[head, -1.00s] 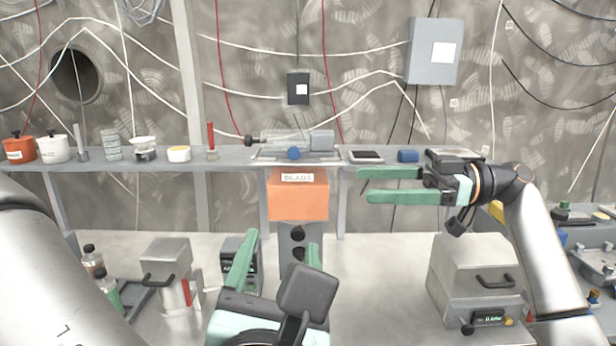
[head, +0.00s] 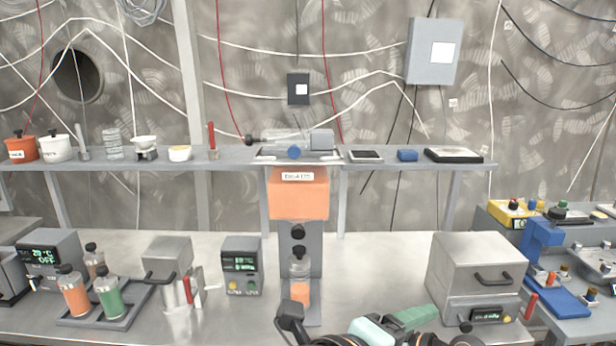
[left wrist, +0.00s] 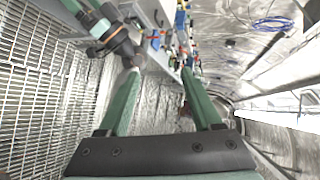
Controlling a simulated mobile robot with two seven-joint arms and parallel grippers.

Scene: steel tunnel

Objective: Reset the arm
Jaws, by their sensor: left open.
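My left gripper (left wrist: 160,72) is open in the left wrist view, its two green fingers apart with nothing between them. In the head view the left gripper (head: 410,318) shows low at the bottom edge, pointing right, partly cut off. My right gripper (left wrist: 85,14) shows small at the top left of the left wrist view, with green and teal parts and a dark wrist joint; its jaws cannot be made out. In the head view a dark, orange-ringed wrist joint shows at the bottom edge, right of the left gripper.
A shelf (head: 225,158) runs above the bench. The left wrist view shows a floor grating (left wrist: 40,80).

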